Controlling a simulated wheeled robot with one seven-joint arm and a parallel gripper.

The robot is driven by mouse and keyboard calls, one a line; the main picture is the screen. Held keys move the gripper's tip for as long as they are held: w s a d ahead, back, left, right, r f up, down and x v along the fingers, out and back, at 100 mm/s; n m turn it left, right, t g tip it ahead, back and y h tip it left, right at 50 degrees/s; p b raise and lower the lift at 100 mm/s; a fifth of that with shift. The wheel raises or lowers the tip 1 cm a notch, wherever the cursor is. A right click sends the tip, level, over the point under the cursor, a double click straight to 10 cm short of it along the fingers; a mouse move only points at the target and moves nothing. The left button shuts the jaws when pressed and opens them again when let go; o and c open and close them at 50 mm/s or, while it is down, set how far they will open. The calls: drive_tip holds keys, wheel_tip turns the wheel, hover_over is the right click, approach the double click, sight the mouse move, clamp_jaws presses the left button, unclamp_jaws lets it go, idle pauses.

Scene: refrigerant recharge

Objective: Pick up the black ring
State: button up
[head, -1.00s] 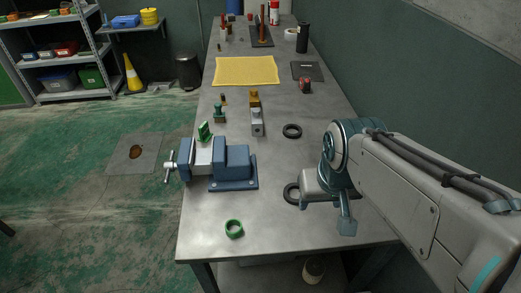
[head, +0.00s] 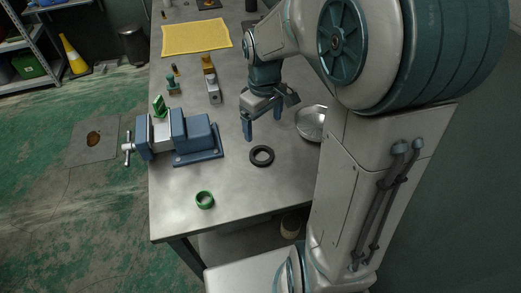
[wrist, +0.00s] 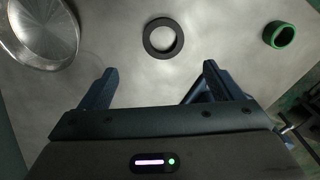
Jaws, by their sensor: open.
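A black ring (head: 262,164) lies flat on the grey bench, in front of the blue vise's right side. It also shows whole in the wrist view (wrist: 163,55), at the top centre. My gripper (head: 263,122) is open and empty above the bench, just beyond the ring in the head view. In the wrist view its two fingers (wrist: 156,75) are spread wide, and the ring lies past their tips, roughly in line with the gap. A second black ring seen earlier farther back is not visible now; my gripper and arm cover that area.
A blue vise (head: 199,138) stands left of the ring. A green ring (head: 205,206) lies near the front edge. A shiny metal bowl (head: 311,123) sits to the right, beside my arm. Small blocks (head: 213,92) and a yellow cloth (head: 196,38) are farther back. Bench around the ring is clear.

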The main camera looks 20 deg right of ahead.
hover_over(261, 157)
drive_tip(key=f, duration=0.6)
drive_tip(key=shift+d+f, duration=0.1)
drive_tip(key=shift+d, duration=0.2)
drive_tip(key=f, duration=0.5)
drive_tip(key=shift+s+a+f, duration=0.1)
drive_tip(key=shift+s+a, duration=0.05)
drive_tip(key=shift+a, duration=0.1)
drive_tip(key=c, duration=1.1)
